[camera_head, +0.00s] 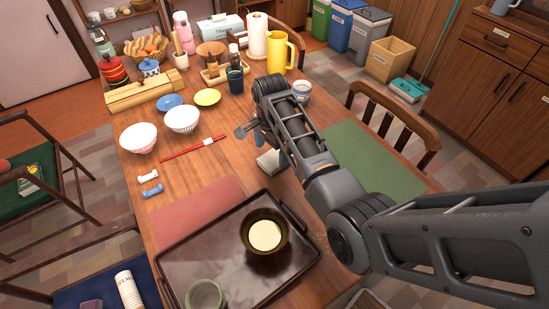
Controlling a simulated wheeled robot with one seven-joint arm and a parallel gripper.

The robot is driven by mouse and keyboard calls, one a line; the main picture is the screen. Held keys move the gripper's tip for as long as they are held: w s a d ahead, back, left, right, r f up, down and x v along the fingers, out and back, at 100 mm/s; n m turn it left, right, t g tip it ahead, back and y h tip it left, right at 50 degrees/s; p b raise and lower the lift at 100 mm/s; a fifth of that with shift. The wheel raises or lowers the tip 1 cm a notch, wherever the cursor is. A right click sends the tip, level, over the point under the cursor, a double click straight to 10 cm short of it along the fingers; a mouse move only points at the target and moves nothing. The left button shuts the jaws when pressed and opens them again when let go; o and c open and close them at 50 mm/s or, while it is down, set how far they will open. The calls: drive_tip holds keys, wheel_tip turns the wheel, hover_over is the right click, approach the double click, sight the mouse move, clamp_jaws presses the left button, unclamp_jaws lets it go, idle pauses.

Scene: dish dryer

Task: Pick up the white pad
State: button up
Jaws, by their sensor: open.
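A small whitish block that looks like the white pad (268,162) lies on the wooden table, left of the green placemat. My arm hides part of its right side. My gripper (270,143) hangs from the bent end of my arm, just above and behind the pad in the picture. It is open, with nothing seen in it. The fingers are small and partly hidden by my forearm, so I cannot tell whether they touch the pad.
A dark tray (180,260) with a brown bowl (264,232) lies in front. Red chopsticks (193,149) and two bowls (140,138) are to the left. A dark blue cup (235,81) and a yellow pitcher (280,52) stand behind. The green placemat (372,160) is clear.

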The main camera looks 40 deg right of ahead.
sight(272, 159)
drive_tip(key=shift+s+f, duration=0.1)
drive_tip(key=shift+f, duration=1.6)
drive_tip(key=c, duration=1.1)
